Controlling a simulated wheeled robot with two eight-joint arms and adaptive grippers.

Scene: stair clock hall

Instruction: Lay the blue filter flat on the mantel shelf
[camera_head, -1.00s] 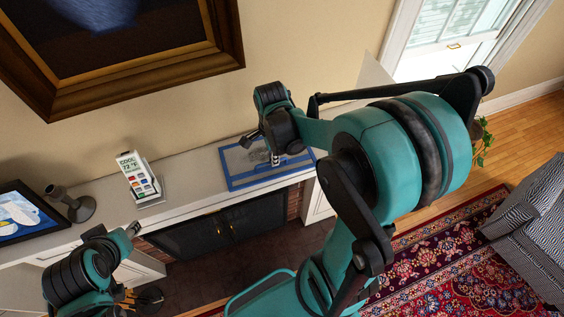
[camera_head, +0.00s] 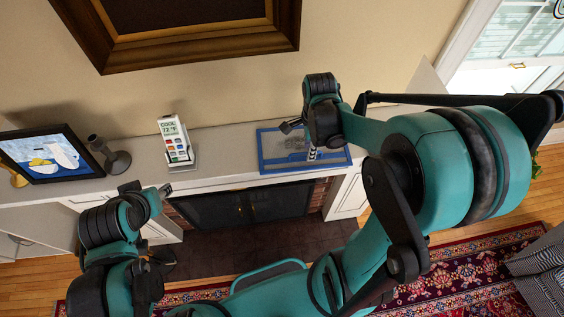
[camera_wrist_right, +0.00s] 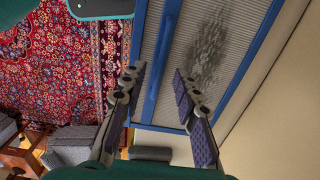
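The blue filter (camera_head: 283,159) has a blue frame around a grey pleated panel with a dark smudge. It appears to lie flat on the right part of the white mantel shelf (camera_head: 222,163), its front side close to the shelf's front edge. My right gripper (camera_head: 300,138) is over the filter, pointing down. In the right wrist view its two fingers (camera_wrist_right: 160,78) are apart, with the filter (camera_wrist_right: 212,45) beyond them and a blue bar showing toward the gap. Whether a finger touches it is unclear. My left gripper (camera_head: 165,190) is low in front of the shelf; its fingers are too small to read.
A thermostat-like panel on a stand (camera_head: 176,142), a dark candlestick (camera_head: 115,160) and a framed picture (camera_head: 50,157) stand on the shelf to the left. A large framed painting (camera_head: 190,40) hangs above. The dark fireplace screen (camera_head: 245,207) is below. The shelf between panel and filter is clear.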

